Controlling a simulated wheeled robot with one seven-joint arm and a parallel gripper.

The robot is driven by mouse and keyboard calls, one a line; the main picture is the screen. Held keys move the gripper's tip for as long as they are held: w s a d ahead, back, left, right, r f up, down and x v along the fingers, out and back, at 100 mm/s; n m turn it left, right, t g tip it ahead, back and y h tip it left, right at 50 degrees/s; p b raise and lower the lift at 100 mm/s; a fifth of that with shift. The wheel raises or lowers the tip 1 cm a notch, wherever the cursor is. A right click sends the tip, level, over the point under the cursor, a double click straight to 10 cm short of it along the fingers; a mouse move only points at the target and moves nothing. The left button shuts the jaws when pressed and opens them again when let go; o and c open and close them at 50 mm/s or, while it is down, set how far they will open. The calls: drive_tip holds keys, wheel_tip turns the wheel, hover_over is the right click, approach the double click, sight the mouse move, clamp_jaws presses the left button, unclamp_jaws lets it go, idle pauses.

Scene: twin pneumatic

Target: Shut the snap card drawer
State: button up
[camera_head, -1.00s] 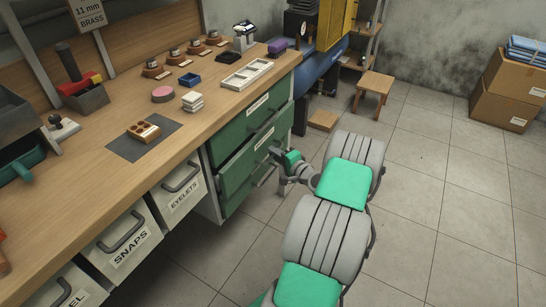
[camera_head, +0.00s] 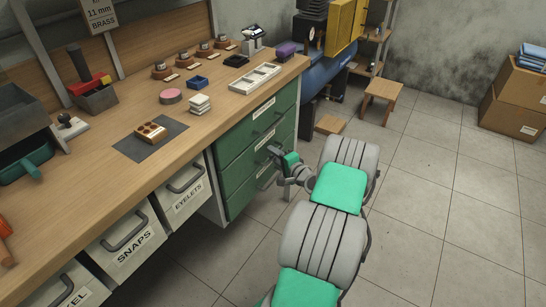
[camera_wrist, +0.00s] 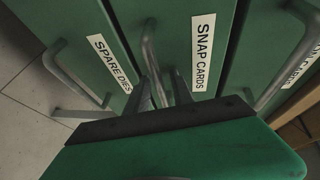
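The snap card drawer (camera_wrist: 222,60) is the middle green drawer front, marked SNAP CARDS in the wrist view. In the head view it sits in the green cabinet (camera_head: 247,160) under the bench and looks nearly flush with its neighbours; any small gap is hard to judge. Its grey bar handle (camera_wrist: 149,45) shows in the wrist view. My gripper (camera_wrist: 161,88) is at this handle, its two fingers apart and the handle's lower part appearing between them. Whether they touch is unclear. In the head view my gripper (camera_head: 274,151) is close to the cabinet front.
The spare dies drawer (camera_wrist: 85,60) and another drawer (camera_wrist: 270,50) flank it, with protruding handles. The bench top (camera_head: 190,128) above carries white trays, stamps and a brown block. Bins marked SNAPS (camera_head: 125,240) and EYELETS (camera_head: 187,190) are at left. Floor (camera_head: 440,210) at right is clear.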

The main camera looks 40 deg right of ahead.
drive_tip(key=shift+r, duration=0.15)
drive_tip(key=p+v, duration=0.1)
drive_tip(key=v, duration=0.6)
drive_tip(key=shift+s, duration=0.35)
drive_tip(key=shift+a, duration=0.1)
